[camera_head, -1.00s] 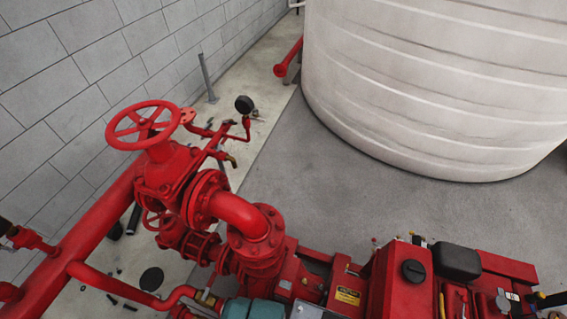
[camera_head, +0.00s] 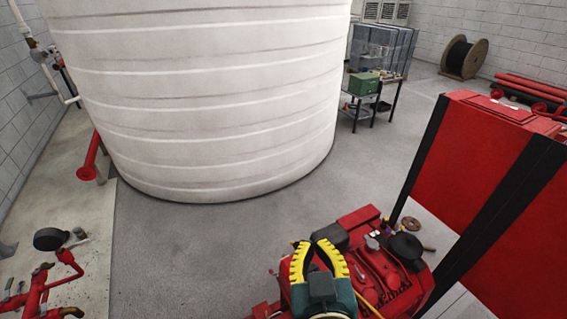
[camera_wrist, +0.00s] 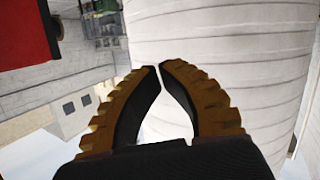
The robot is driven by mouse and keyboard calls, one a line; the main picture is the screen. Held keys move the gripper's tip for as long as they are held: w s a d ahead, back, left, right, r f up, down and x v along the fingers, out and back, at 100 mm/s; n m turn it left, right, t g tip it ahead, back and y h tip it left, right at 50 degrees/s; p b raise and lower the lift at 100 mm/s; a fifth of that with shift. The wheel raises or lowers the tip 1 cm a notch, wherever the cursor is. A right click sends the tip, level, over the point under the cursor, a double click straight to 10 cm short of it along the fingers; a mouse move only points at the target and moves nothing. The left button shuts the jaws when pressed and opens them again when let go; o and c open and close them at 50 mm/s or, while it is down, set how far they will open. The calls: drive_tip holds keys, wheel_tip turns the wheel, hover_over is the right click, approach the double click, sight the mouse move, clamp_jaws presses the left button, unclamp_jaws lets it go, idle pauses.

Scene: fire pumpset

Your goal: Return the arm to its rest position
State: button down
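My gripper (camera_head: 314,243) shows in the head view at the lower middle, in front of the red engine. It has yellow ridged fingers with black inner faces and a dark teal body. In the wrist view my gripper (camera_wrist: 160,67) has its two curved fingertips almost meeting, with only a thin gap. Nothing is held between them. Most of my arm behind the gripper is out of the picture.
A big white tank (camera_head: 205,100) stands behind. A red engine (camera_head: 385,275) lies below and beside the gripper. A tall red cabinet (camera_head: 460,170) stands at right. Red piping with a gauge (camera_head: 50,239) is at lower left. Grey floor (camera_head: 225,240) is open before the tank.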

drive_tip(key=s+r+t+p, duration=0.2)
drive_tip(key=r+p, duration=0.2)
drive_tip(key=r, duration=0.6)
drive_tip(key=s+d+r+m+t+p, duration=0.1)
drive_tip(key=s+r+t+p, duration=0.1)
drive_tip(key=r, duration=0.8)
drive_tip(key=s+r+m+t+p, duration=0.1)
drive_tip(key=s+r+t+p, duration=0.2)
drive_tip(key=r+p, duration=0.4)
wheel_tip(320, 180, up, 4)
drive_tip(key=shift+d+r+h, duration=0.1)
drive_tip(key=shift+d+h, duration=0.2)
drive_tip(key=shift+d, duration=0.1)
